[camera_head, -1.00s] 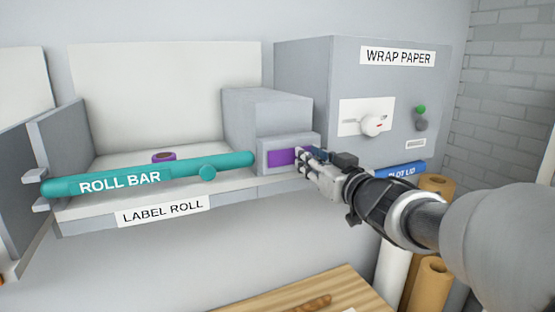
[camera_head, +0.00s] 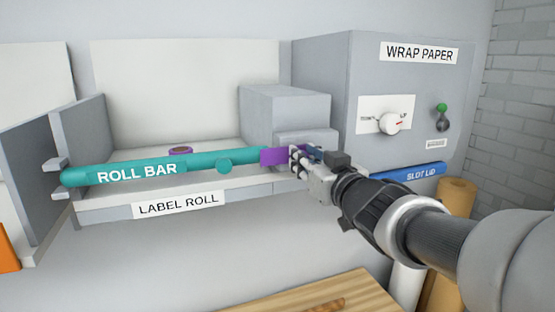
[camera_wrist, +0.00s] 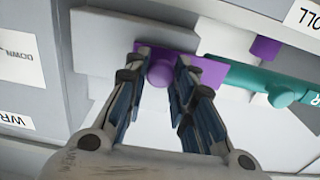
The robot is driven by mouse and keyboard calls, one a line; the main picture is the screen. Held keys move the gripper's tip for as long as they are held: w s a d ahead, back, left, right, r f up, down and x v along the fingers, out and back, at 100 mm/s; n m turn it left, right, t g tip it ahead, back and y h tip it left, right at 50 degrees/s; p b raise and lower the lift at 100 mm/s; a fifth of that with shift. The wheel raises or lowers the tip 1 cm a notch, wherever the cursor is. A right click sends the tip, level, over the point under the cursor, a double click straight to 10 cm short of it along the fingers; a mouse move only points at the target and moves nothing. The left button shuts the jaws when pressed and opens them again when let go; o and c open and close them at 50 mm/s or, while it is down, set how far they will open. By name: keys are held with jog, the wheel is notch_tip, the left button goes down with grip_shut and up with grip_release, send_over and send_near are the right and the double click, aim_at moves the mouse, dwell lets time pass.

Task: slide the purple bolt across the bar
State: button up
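The purple bolt (camera_head: 271,157) sticks out leftward from its grey housing (camera_head: 306,140). Its left end is at the right end of the teal roll bar (camera_head: 200,166), seeming to overlap it slightly in the head view. My gripper (camera_head: 294,158) is at the bolt's right part. In the wrist view the bolt's round knob (camera_wrist: 161,72) sits between my two fingers (camera_wrist: 161,62), which look closed on its sides. The bolt's flat plate (camera_wrist: 212,73) reaches right to the teal bar (camera_wrist: 275,86). The fingers hide part of the bolt.
A purple-rimmed roll (camera_head: 180,150) lies behind the bar on the label shelf (camera_head: 105,215). The grey wrap paper cabinet (camera_head: 325,75) stands right, with a dial (camera_head: 391,123) and a blue slot lid (camera_head: 420,172). Brown paper rolls (camera_head: 455,195) stand below right.

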jog(key=o, duration=0.4)
jog(key=shift+s+a, duration=0.1)
jog(key=shift+a, duration=0.2)
jog(key=shift+o, duration=0.2)
jog(key=shift+d, duration=0.1)
jog(key=v, duration=1.2)
